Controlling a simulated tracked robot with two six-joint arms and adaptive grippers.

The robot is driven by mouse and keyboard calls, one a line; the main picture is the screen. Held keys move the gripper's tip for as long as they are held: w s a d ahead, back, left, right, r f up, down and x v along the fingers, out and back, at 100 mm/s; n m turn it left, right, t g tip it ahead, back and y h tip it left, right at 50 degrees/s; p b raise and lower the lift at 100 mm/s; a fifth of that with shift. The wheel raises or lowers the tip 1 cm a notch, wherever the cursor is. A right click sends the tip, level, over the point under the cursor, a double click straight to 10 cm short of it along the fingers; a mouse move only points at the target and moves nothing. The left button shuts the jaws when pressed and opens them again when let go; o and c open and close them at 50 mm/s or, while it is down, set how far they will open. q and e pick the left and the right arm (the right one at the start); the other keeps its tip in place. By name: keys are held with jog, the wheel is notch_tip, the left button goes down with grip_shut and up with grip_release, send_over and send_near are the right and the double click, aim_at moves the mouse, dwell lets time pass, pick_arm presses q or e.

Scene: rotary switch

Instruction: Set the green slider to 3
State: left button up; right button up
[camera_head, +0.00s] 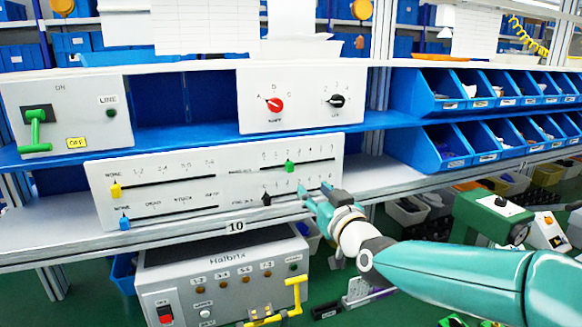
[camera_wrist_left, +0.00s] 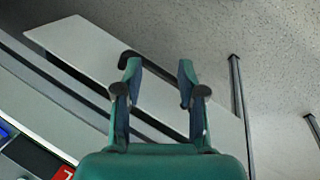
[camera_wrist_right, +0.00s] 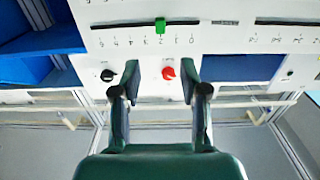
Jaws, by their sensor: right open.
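The green slider (camera_head: 289,166) sits on the upper right track of the white slider panel (camera_head: 222,192). In the right wrist view, which is upside down, the green slider (camera_wrist_right: 160,25) stands by the mark 2. My right gripper (camera_head: 320,194) is open and empty, in front of the panel's lower right part, below and to the right of the green slider. In the right wrist view its fingers (camera_wrist_right: 160,72) are spread and apart from the slider. My left gripper (camera_wrist_left: 158,72) is open and empty in its wrist view and outside the head view.
A black slider (camera_head: 266,198) sits below the green one; yellow (camera_head: 115,190) and blue (camera_head: 124,222) sliders are at the left. Above is a box with a red knob (camera_head: 274,104) and a black knob (camera_head: 337,101). Blue bins (camera_head: 440,150) stand at the right.

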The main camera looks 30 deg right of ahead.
aim_at(291, 168)
jog(key=p+x, duration=0.4)
jog(key=x, duration=0.8)
jog(key=shift+w+a+r, duration=0.1)
jog(key=shift+w+p, duration=0.3)
jog(key=shift+w, duration=0.4)
grip_shut()
